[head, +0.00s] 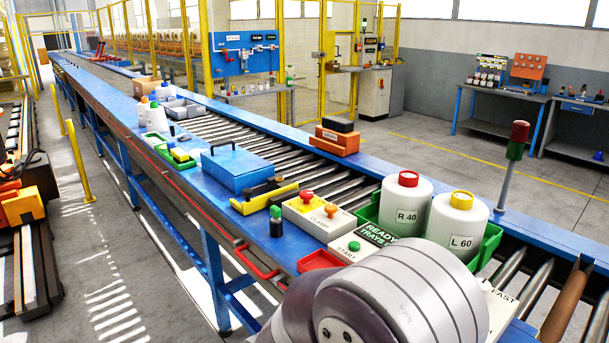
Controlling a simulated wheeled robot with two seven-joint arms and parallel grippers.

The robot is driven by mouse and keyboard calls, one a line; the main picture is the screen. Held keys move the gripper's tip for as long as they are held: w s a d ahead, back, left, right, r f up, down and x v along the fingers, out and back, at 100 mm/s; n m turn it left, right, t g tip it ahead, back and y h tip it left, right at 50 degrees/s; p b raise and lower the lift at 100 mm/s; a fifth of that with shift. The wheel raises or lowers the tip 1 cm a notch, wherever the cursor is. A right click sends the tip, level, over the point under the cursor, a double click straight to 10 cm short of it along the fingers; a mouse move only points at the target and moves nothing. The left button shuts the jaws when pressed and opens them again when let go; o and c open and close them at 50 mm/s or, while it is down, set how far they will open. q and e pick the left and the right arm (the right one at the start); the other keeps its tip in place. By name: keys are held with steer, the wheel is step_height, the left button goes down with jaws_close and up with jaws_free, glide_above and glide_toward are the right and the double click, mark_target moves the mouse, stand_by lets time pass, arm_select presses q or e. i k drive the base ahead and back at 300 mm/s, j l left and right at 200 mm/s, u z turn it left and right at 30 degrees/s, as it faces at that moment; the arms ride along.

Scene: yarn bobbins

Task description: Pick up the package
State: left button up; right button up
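No single object is plainly marked as the package. A small brown cardboard box (145,86) stands far down the blue conveyor line, partly hidden by bobbins in front of it. Nearer, a white bobbin labelled R 40 with a red top (405,204) and one labelled L 60 with a yellow top (457,221) stand upright in a green tray (487,248). One of my arm links fills the bottom middle and covers part of the conveyor's near end. Neither of my grippers is in view.
A blue case (234,168), a button box (317,214) and a start panel (357,246) sit along the conveyor's left edge. Orange and black blocks (336,137) sit on the far rail. A red-topped signal post (510,165) rises at right. Rollers between are largely bare.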

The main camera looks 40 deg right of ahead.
mark_target(406, 197)
steer(key=i+z, duration=0.45)
steer(key=i+j+z, duration=0.2)
steer(key=z, duration=0.2)
steer(key=i+j+z, duration=0.25)
steer(key=z, duration=0.2)
steer(key=i+j+z, duration=0.5)
steer(key=j+z, duration=0.35)
steer(key=l, duration=0.1)
